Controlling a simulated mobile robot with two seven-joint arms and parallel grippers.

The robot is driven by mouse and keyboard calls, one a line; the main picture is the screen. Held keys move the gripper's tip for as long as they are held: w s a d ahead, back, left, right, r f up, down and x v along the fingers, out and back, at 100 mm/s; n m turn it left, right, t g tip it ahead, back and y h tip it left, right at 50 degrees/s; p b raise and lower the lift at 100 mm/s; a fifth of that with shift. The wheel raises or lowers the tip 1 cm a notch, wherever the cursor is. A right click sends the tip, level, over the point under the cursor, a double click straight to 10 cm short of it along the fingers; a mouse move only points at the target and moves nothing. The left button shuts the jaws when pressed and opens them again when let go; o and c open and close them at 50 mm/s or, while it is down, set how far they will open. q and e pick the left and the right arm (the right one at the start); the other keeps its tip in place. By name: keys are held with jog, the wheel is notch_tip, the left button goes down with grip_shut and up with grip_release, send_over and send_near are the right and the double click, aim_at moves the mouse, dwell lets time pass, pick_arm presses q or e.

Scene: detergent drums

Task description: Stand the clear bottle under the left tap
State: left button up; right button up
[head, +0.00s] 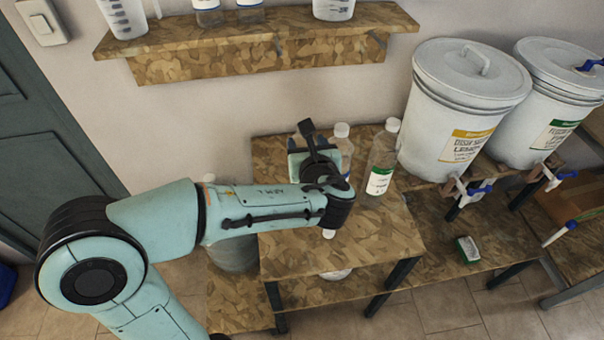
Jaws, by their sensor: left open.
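Two clear bottles with white caps stand at the back of the wood-chip-board table (390,232). One clear bottle (344,150) is partly hidden behind my left gripper; the other, a clear bottle with a green and white label (382,160), stands to its right. My left gripper (308,142) is open above the table, left of both bottles; I cannot tell whether it touches the nearer one. The left tap (466,190), white with a blue handle, sticks out low on the left drum (462,105). My right gripper is not in view.
A second drum (558,95) with its tap (556,178) stands to the right. A green and white box (468,249) lies on the lower board (440,290) below the left tap. A wall shelf (260,45) holds jugs and bottles. My left arm hides the table's left part.

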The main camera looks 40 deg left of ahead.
pick_arm(q)
jog(key=x, duration=0.2)
jog(key=shift+w+a+f, duration=0.1)
jog(key=shift+w+a, duration=0.1)
jog(key=shift+a, duration=0.05)
jog(key=x, duration=0.3)
jog(key=p+x, duration=0.1)
jog(key=shift+w+a+r, duration=0.2)
jog(key=shift+w+r, duration=0.05)
jog(key=shift+r, duration=0.05)
jog(key=shift+w+a+f, duration=0.2)
jog(key=shift+w+a, duration=0.1)
jog(key=shift+s, duration=0.1)
grip_shut()
jog(key=shift+r, duration=0.1)
